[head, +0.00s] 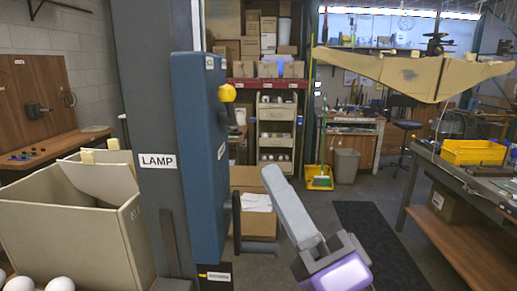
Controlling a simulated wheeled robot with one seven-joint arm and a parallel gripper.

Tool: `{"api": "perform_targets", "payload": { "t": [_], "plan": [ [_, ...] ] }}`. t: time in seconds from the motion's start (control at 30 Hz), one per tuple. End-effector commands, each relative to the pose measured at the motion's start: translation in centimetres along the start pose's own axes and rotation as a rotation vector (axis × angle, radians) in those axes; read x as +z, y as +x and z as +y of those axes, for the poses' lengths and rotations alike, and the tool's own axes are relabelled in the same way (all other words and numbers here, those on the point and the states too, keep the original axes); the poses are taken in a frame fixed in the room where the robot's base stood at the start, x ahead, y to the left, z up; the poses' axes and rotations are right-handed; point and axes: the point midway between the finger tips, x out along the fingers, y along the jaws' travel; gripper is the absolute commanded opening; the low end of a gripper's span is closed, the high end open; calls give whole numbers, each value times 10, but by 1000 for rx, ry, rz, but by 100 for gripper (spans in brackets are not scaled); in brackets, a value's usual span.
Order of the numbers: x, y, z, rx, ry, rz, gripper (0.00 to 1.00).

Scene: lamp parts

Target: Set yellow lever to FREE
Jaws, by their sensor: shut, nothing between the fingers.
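The yellow lever (227,93) shows as a yellow knob sticking out from the upper right face of a tall blue housing (200,160). A dark part behind the knob runs down along that face. Small labels sit near the top and middle of the housing, too small to read, so I cannot tell which setting the lever is at. My gripper (272,174) is at the lower middle, its pale grey fingers shut and empty, pointing up and left. It appears below and to the right of the lever, apart from it.
A dark handle (237,222) projects low beside the housing. A grey column marked LAMP (158,161) stands behind it. A beige bin (60,225) and white bulbs (60,284) are at left. A workbench (450,175) stands at right. A beige winged shape (410,75) hangs upper right.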

Motion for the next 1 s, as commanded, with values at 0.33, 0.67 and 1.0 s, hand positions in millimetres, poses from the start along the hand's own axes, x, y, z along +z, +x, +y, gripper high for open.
{"api": "perform_targets", "payload": {
  "t": [0.33, 0.67, 1.0],
  "plan": [
    [0, 65, -3, -2, 0, -1, 0],
    [0, 118, -2, -1, 0, 0, 0],
    [0, 131, 0, 0, -1, 0, 0]
  ]
}}
